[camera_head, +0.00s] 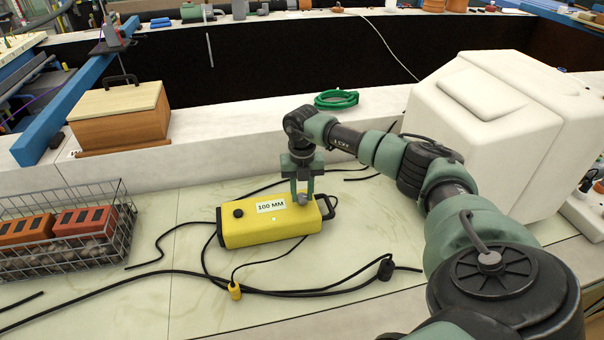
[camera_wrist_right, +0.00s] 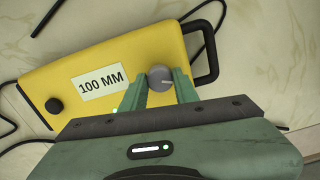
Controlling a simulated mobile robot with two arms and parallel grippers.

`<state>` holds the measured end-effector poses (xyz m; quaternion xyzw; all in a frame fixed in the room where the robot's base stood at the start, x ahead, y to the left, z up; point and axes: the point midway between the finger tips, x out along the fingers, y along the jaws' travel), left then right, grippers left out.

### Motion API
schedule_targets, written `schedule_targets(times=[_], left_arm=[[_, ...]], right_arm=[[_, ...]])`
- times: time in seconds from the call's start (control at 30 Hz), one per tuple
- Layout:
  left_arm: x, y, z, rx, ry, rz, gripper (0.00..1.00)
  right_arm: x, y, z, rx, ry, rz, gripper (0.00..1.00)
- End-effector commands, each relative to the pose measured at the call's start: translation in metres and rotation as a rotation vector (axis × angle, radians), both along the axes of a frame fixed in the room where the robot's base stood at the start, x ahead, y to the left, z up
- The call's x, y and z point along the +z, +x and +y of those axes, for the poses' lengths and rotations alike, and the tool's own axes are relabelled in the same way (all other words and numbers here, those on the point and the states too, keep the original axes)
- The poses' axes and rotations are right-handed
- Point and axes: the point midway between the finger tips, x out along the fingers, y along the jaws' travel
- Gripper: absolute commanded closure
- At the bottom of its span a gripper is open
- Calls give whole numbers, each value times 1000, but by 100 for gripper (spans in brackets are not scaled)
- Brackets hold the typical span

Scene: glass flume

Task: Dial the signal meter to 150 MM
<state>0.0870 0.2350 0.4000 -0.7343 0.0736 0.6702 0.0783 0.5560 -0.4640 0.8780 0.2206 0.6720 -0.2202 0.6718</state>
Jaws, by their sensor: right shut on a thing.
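The yellow signal meter (camera_head: 255,232) lies on the pale bench top in the head view. Its white label (camera_head: 271,205) reads 100 MM. A black knob (camera_head: 238,213) is at its left end, and a grey dial (camera_head: 302,199) is at its right end. My right gripper (camera_head: 302,192) is over the right end, shut on the grey dial. In the right wrist view the dial (camera_wrist_right: 160,78) sits between the two green fingertips, with a white pointer line on its face. The label (camera_wrist_right: 101,83) reads 100 MM there too. My left gripper does not show.
A wire basket (camera_head: 125,225) with orange bricks stands at the left. Black cables (camera_head: 300,292) and a yellow plug (camera_head: 234,291) lie in front of the meter. A wooden box (camera_head: 120,115) and a green coil (camera_head: 336,98) are behind. A large white case (camera_head: 490,130) stands at the right.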

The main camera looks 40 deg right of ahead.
Motion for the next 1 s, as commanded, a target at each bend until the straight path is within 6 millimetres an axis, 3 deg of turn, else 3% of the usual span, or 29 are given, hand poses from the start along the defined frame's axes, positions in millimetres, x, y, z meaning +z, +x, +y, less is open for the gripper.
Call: schedule_targets(times=[1.0], left_arm=[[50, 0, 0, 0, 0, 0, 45]], right_arm=[[3, 0, -1, -940, -1, 0, 100]])
